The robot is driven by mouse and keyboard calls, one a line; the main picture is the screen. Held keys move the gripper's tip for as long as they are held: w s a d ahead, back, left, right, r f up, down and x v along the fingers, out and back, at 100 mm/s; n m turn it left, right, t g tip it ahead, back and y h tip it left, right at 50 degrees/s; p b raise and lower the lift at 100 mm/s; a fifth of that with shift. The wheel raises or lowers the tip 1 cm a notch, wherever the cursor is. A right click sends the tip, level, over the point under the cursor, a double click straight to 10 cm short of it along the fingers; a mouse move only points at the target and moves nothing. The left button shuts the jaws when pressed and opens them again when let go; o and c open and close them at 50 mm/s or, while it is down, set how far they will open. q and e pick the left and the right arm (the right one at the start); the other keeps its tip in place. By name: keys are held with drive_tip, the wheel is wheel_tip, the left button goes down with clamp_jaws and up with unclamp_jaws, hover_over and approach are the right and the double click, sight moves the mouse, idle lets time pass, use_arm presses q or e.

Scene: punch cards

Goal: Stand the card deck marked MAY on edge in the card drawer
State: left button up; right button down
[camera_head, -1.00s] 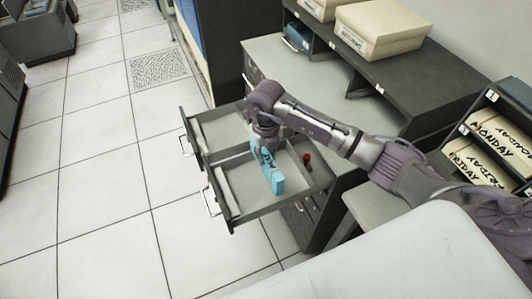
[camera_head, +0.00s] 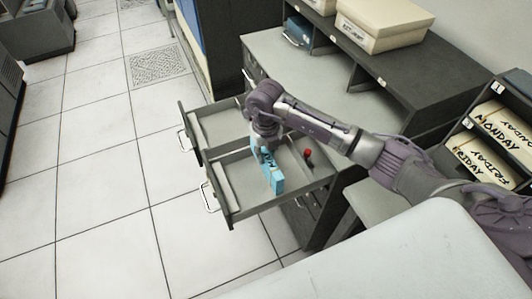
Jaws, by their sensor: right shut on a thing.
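The blue card deck (camera_head: 272,174) stands on edge inside the open card drawer (camera_head: 233,189), in its front compartment. Dark marking shows on its face, partly covered, so I cannot read it fully. My right gripper (camera_head: 264,146) points down from above and is shut on the far upper part of the deck. The fingers are small and partly hidden by the wrist. I cannot tell whether the deck's lower edge touches the drawer floor. My left gripper is not in view.
A small red thing (camera_head: 308,153) lies in the drawer right of the deck. A grey desk (camera_head: 300,75) with a dark shelf and cream boxes (camera_head: 385,24) stands behind. A rack (camera_head: 492,150) with MONDAY and FRIDAY decks is at the right.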

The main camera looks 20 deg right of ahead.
drive_tip(key=shift+f+b, duration=1.8)
drive_tip(key=shift+f, duration=0.5)
drive_tip(key=c, duration=0.9)
unclamp_jaws()
wheel_tip(320, 180, up, 12)
drive_tip(key=shift+r, duration=0.1)
drive_tip(key=shift+a, duration=0.1)
